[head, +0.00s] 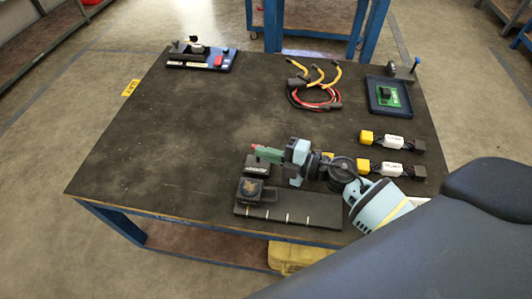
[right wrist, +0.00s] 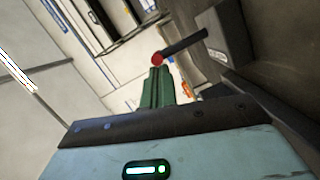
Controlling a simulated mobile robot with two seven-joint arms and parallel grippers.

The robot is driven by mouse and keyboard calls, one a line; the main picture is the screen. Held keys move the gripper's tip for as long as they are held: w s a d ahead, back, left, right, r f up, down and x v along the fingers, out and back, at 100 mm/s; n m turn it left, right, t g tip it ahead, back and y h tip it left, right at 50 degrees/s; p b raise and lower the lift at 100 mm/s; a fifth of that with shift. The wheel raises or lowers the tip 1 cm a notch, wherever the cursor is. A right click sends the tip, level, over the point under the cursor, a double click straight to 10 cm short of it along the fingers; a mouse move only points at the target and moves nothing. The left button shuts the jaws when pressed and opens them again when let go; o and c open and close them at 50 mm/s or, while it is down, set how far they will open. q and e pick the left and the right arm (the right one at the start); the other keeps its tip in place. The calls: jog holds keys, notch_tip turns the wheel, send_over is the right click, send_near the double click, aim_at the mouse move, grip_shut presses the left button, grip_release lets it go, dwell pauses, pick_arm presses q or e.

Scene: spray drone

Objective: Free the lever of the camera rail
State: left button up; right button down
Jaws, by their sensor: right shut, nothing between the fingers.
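The camera rail (head: 310,212) is a dark plate with pale marks at the table's front. A black camera block (head: 250,192) sits at its left end, with a dark labelled block (head: 257,167) behind it. The lever (right wrist: 184,46) is a dark bar with a red end, sticking out from a dark block in the right wrist view. My right gripper (head: 262,153) has green fingers, shut and empty, above the labelled block. Its fingertips (right wrist: 158,72) appear just by the lever's red end; I cannot tell whether they touch. My left gripper is not in view.
Two yellow-ended connectors (head: 390,141) lie to the right. Red and yellow cables (head: 315,90) and a blue tray with a green board (head: 388,96) are at the back right. A blue fixture (head: 202,58) stands at the back left. The table's left and middle are clear.

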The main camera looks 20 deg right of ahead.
jog(key=shift+w+d+r+m+p, duration=0.5)
jog(key=shift+w+m+p, duration=0.4)
jog(key=shift+p, duration=1.15)
jog(key=shift+w+d+f+m+g+p, duration=0.1)
jog(key=shift+w+d+m+g+p, duration=0.1)
jog(key=shift+m+g+p, duration=0.35)
jog(key=shift+w+d+f, duration=0.15)
jog(key=shift+d+f, duration=0.05)
jog(key=shift+f, duration=0.05)
jog(key=shift+w, duration=0.1)
